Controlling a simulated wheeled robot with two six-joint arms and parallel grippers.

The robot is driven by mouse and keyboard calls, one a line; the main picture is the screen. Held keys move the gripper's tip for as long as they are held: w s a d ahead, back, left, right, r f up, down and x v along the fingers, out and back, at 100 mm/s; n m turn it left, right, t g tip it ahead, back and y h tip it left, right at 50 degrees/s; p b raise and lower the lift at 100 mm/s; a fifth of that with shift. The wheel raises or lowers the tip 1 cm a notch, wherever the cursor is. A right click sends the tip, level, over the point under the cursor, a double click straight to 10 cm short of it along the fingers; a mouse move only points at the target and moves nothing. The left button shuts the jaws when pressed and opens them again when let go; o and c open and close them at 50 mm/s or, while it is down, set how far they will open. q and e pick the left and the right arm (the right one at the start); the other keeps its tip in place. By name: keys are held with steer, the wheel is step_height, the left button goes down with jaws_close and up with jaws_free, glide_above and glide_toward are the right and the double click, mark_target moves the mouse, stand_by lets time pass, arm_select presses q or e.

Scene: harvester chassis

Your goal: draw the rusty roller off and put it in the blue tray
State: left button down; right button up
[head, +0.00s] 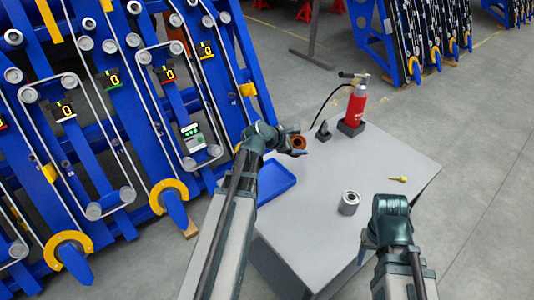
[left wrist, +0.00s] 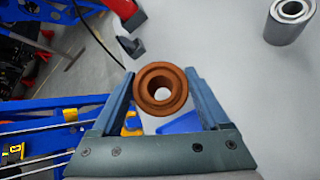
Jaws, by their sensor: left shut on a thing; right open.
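The rusty roller (head: 298,142) is a brown ring-shaped piece. My left gripper (head: 294,141) is shut on it and holds it above the table, beyond the blue tray. In the left wrist view the rusty roller (left wrist: 160,89) sits between both fingers, its bore facing the camera. The blue tray (head: 276,182) lies at the table's left edge, partly hidden by my left arm. A bit of blue, likely the tray (left wrist: 182,123), shows behind the fingers in the left wrist view. My right gripper (head: 369,247) is open and empty near the table's front right.
A clean grey roller (head: 349,203) stands on the grey table (head: 330,240). A yellow-handled tool (head: 398,179) lies to its right. A red fire extinguisher (head: 356,103) and a small dark stand (head: 323,131) are at the back. The blue chassis (head: 115,120) with belts and rollers rises at left.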

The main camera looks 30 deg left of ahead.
arm_select(q)
steer(key=s+a+f+n+g+h, duration=0.2)
steer(key=s+a+f+g, duration=0.1)
steer(key=s+a, duration=0.4)
steer(key=shift+s+a+g, duration=0.3)
steer(key=shift+a+g, duration=0.1)
steer(key=shift+a, duration=0.35)
steer(key=shift+f, duration=0.15)
step_height(320, 180, down, 8)
steer(key=b, duration=0.8)
steer(key=shift+f+b, duration=0.25)
steer(key=shift+b, duration=0.1)
jaws_free()
